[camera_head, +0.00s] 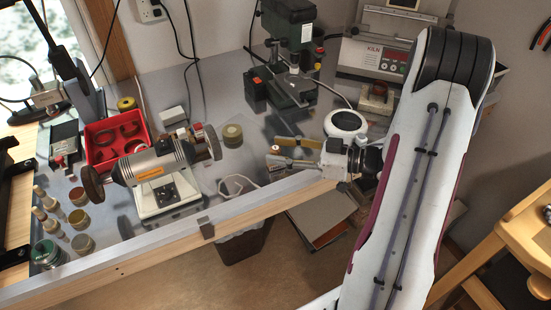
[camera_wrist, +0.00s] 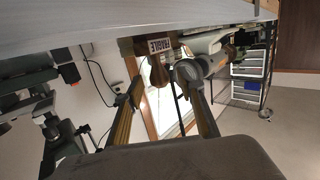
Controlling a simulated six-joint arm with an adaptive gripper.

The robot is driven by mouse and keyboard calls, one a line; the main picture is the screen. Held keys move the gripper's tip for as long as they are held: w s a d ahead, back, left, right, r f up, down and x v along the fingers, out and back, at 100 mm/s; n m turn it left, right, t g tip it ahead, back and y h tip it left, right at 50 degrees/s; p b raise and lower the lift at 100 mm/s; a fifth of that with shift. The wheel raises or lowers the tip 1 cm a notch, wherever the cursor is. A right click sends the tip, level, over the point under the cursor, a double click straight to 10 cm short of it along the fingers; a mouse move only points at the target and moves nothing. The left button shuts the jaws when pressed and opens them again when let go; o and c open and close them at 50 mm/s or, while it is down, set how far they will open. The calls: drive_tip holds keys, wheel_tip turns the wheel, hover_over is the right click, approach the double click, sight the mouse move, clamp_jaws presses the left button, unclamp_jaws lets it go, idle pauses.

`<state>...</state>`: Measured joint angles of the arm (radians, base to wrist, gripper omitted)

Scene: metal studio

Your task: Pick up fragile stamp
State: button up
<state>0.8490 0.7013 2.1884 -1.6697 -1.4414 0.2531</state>
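The fragile stamp (camera_wrist: 156,70) shows in the wrist view with a brown wooden handle and a white label reading FRAGILE. It appears between and beyond the tips of my gripper (camera_wrist: 158,82), whose two fingers are spread wide apart. In the head view my gripper (camera_head: 283,152) is low over the front right part of the bench, fingers pointing left. A small brown and white piece of the stamp (camera_head: 276,149) shows by the fingertips. I see no finger touching the stamp.
A bench grinder (camera_head: 155,176) stands left of my gripper, with a round tin (camera_head: 232,133) behind it.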

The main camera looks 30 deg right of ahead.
drive_tip(key=shift+x, duration=0.85)
drive_tip(key=c, duration=1.1)
